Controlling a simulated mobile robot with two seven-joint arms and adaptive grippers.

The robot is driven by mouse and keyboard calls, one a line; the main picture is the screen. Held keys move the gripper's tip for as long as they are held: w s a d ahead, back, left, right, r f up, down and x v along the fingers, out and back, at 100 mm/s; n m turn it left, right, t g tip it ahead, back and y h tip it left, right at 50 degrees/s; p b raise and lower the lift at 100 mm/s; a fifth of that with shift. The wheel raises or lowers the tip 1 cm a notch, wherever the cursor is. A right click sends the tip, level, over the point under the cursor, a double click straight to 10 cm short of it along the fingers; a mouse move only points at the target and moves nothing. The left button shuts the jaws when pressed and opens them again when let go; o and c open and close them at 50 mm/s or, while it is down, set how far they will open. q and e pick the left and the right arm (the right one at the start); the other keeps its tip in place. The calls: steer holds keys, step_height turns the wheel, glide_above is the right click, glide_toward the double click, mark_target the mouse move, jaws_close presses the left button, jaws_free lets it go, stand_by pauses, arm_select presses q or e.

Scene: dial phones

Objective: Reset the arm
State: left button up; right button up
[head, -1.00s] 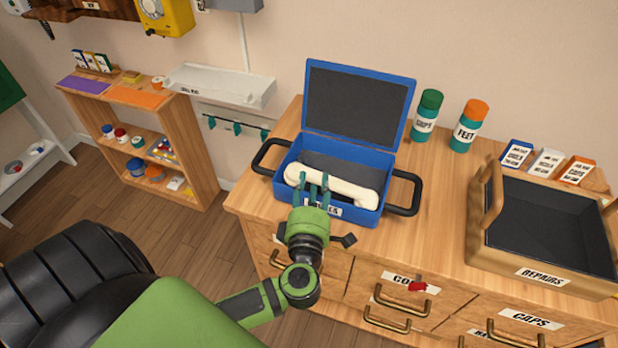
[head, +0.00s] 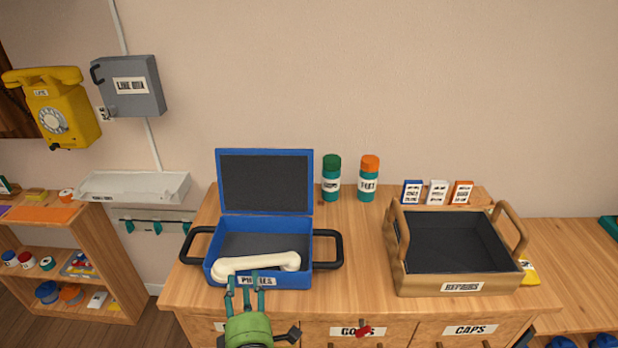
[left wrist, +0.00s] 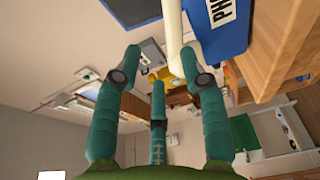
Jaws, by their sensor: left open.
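My left gripper (head: 246,298) is green with teal fingers. It is at the front edge of the blue case (head: 218,272), just below its label in the head view. In the left wrist view the fingers (left wrist: 160,85) are spread apart with nothing between them. A cream telephone handset (head: 257,263) lies in the open case, along its front side. Part of the handset (left wrist: 174,30) and the case's blue front (left wrist: 217,25) also show in the left wrist view, beyond the fingers. My right gripper is in neither view.
A wooden tray (head: 402,284) labelled REPAIRS stands right of the case on the wooden cabinet. Two canisters (head: 331,180) and several small boxes (head: 438,191) stand behind. A yellow wall phone (head: 52,108) and grey box (head: 128,86) hang at left. Bare countertop lies between case and tray.

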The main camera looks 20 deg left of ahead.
arm_select(q)
steer(key=d+r+m+t+h, duration=0.5)
steer(key=d+r+m+h, duration=0.3)
steer(key=d+m+h, duration=0.3)
steer(key=s+d+f+m+g+h, duration=0.6)
steer(key=d+m+g+h, duration=0.15)
steer(key=m, duration=0.55)
steer(key=s+a+f+m+g+y, duration=0.2)
steer(key=s+a+f+g+y, duration=0.8)
steer(key=s+a+f, duration=0.3)
step_height(320, 180, down, 21)
steer(key=s, duration=0.1)
steer(key=s+a+f+g, duration=0.1)
steer(key=s+a+f, duration=0.1)
steer(key=s+f, duration=0.5)
steer(key=s+a+f+g, duration=0.1)
steer(key=s+f, duration=0.7)
steer(key=s, duration=0.1)
steer(key=shift+s+a+f, duration=0.3)
steer(key=shift+s+a, duration=0.05)
steer(key=shift+s, duration=0.05)
